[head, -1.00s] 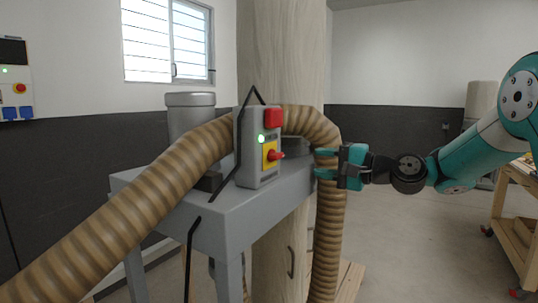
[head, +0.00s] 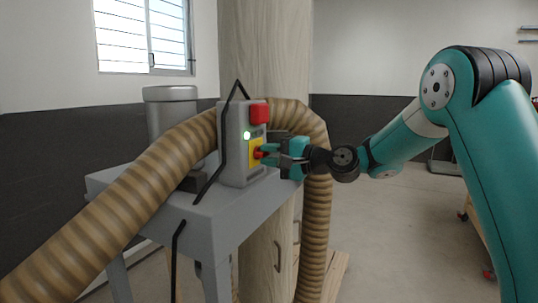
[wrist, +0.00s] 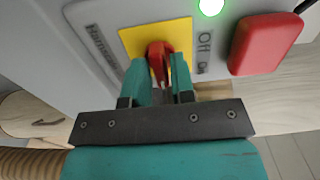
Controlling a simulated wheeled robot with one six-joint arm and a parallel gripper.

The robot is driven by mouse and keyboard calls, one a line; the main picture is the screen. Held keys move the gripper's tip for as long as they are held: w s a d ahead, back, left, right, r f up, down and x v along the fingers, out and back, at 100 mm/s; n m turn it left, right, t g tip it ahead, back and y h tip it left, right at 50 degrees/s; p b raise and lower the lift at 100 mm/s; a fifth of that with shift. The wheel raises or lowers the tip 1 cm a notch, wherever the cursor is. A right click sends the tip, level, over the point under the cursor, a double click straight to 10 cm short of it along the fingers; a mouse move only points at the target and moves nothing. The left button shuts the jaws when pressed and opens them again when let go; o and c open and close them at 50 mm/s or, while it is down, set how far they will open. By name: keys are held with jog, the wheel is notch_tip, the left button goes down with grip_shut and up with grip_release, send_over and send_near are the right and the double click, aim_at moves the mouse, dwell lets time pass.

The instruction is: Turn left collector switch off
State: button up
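The collector switch is a red knob (wrist: 158,58) on a yellow plate (wrist: 180,38), on the front of a grey control box (head: 233,150). A green light (head: 247,135) on the box is lit. Lettering reading Off and On shows beside the plate in the wrist view. My gripper (head: 264,152) is at the knob, reaching in from the right in the head view. In the wrist view its two teal fingers (wrist: 162,82) are close together, one on each side of the knob, and appear shut on it. The fingers partly hide the knob.
A large red button (wrist: 268,44) sits on the same box, near the knob. A ribbed brown hose (head: 150,175) curves behind the box and down both sides. The box stands on a grey metal stand (head: 200,222). A wooden column (head: 265,60) rises behind.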

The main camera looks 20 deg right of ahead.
grip_shut()
jog(key=shift+f+b, duration=0.1)
jog(key=shift+b, duration=0.2)
jog(key=shift+n+b, duration=8.9)
jog(key=shift+b, duration=2.25)
jog(key=shift+o, duration=1.9)
grip_release()
